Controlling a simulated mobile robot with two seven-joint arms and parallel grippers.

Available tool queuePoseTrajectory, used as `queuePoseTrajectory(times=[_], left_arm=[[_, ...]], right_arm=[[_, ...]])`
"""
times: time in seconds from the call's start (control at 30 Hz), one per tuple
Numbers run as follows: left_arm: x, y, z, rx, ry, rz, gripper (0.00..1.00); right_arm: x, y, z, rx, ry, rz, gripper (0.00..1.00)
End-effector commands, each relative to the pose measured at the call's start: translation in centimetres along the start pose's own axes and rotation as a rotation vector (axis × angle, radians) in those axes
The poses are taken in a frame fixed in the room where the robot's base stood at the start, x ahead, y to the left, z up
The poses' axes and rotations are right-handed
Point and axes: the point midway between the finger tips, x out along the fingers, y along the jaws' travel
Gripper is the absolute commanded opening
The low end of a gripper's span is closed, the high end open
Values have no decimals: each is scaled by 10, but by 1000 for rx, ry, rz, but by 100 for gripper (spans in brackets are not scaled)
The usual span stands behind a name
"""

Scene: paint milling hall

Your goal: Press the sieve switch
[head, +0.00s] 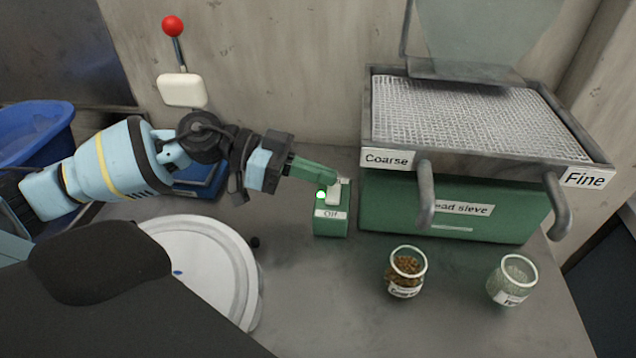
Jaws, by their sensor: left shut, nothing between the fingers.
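The sieve switch (331,221) is a small green box on the table, left of the sieve. A white rocker (333,193) and a lit green lamp (321,195) are on its top, and its front label seems to read "Off". My left gripper (334,183) is shut and empty, its green fingers reaching from the left to the rocker. The fingertips overlap the rocker's top; I cannot tell if they touch or press it. The bead sieve (440,211) is a green box with a mesh top and two spouts. My right gripper is not in view.
Jars of brown beads (405,270) and pale beads (512,280) stand before the sieve. A round white lid-like thing (205,265) lies left of the switch. A red-knobbed lever (173,27) is on the wall. A blue tub (35,130) stands far left.

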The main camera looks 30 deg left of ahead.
Motion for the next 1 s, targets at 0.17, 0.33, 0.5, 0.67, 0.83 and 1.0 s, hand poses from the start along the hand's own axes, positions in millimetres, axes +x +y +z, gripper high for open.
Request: queuePoseTrajectory(times=[0.17, 0.33, 0.5, 0.67, 0.83, 1.0], left_arm=[[4, 0, 17, -3, 0, 1, 0], [6, 0, 23, -1, 1, 0, 0], [6, 0, 24, 0, 1, 0, 0], [6, 0, 24, 1, 1, -1, 0], [6, 1, 26, 70, 1, -18, 0], [7, 1, 30, 149, 1, -38, 0]], right_arm=[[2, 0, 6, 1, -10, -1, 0], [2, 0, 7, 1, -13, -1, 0], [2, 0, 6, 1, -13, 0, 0], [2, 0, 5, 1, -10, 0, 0], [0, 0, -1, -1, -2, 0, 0], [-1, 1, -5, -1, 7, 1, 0]])
